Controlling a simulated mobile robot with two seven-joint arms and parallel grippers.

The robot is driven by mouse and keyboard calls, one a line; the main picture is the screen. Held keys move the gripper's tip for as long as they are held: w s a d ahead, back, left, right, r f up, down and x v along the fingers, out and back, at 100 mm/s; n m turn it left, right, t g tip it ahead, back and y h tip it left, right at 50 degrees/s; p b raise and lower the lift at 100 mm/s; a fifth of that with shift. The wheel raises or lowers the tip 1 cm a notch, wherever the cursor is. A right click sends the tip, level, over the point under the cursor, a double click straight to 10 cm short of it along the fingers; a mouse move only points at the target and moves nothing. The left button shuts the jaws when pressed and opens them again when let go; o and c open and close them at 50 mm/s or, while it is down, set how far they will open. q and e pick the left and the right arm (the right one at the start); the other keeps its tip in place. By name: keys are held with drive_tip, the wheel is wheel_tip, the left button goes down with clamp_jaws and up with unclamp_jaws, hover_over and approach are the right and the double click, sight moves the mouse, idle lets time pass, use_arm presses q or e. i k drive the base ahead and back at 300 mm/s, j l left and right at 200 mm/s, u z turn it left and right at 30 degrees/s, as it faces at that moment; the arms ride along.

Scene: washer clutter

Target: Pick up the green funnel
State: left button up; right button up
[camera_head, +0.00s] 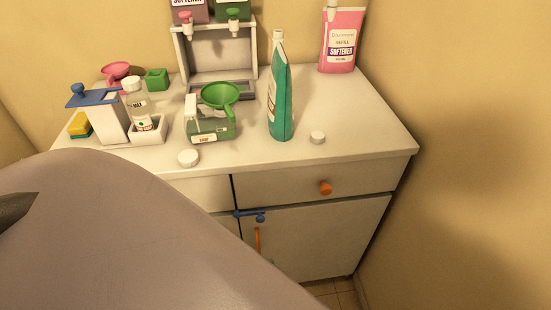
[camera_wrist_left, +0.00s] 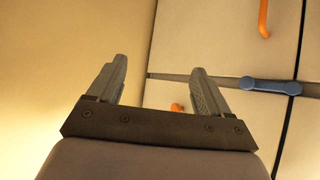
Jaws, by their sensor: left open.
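The green funnel (camera_head: 220,94) is in the head view on the cabinet top, wide mouth up. It rests on or just behind a low clear-green box (camera_head: 212,129) with a white label; I cannot tell exactly how it is supported. My left gripper (camera_wrist_left: 158,70) shows in the left wrist view, open with nothing between its fingers. It faces the cabinet front and a wall, and the funnel is not in that view. My large grey arm link covers the lower left of the head view. My right gripper is not in view.
A teal bottle (camera_head: 281,100) stands right of the funnel, a white dispenser stand (camera_head: 251,50) behind. The counter's right part is mostly clear.

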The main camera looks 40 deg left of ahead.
sight(220, 95)
drive_tip(key=u, duration=1.6)
